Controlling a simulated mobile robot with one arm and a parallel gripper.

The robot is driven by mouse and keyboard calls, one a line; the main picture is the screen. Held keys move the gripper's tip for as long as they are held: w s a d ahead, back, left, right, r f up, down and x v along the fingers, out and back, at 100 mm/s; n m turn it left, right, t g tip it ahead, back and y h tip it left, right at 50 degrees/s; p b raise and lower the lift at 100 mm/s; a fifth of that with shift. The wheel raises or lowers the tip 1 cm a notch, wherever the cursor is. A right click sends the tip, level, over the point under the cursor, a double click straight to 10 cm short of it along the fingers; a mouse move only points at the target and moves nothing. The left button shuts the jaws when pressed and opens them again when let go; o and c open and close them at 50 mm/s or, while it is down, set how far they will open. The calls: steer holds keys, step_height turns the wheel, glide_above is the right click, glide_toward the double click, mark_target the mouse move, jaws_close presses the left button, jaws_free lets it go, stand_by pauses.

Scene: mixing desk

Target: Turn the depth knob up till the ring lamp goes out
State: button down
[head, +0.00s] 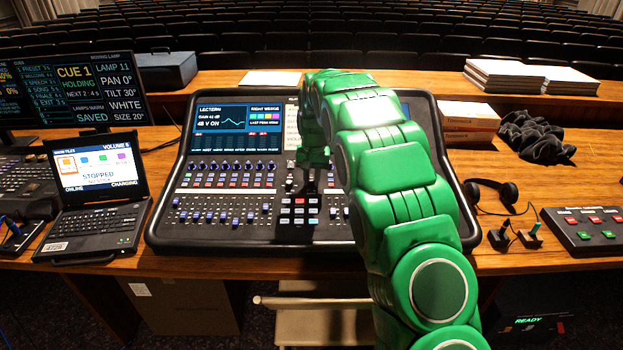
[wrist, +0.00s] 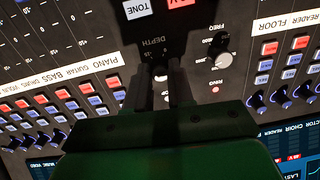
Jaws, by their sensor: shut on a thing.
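My gripper (wrist: 161,92) is shut on the depth knob (wrist: 161,75), which sits between its fingers just below the printed word DEPTH in the wrist view. Only a small part of the knob shows, so its pointer setting cannot be read. A small red lamp (wrist: 215,90) glows on the panel to the right of the fingers, below the frequency knob (wrist: 222,60); it looks lit, and its label is too small to read surely. In the head view my gripper (head: 309,188) reaches down onto the middle of the mixing desk (head: 160,215), and the knob and lamp cannot be made out there.
Fader rows and several small knobs surround the gripper closely. A laptop (head: 100,215) stands left of the desk; headphones (head: 492,190), a button box (head: 590,235) and a paper-ream box (head: 468,118) lie to the right. My green arm hides the desk's right part.

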mark_target(313, 183)
stand_by(0.4)
steer(key=c, duration=1)
jaws_free()
steer(key=shift+r, duration=0.15)
steer(key=r, duration=0.7)
steer(key=shift+s+d, duration=0.2)
steer(key=shift+r, duration=0.25)
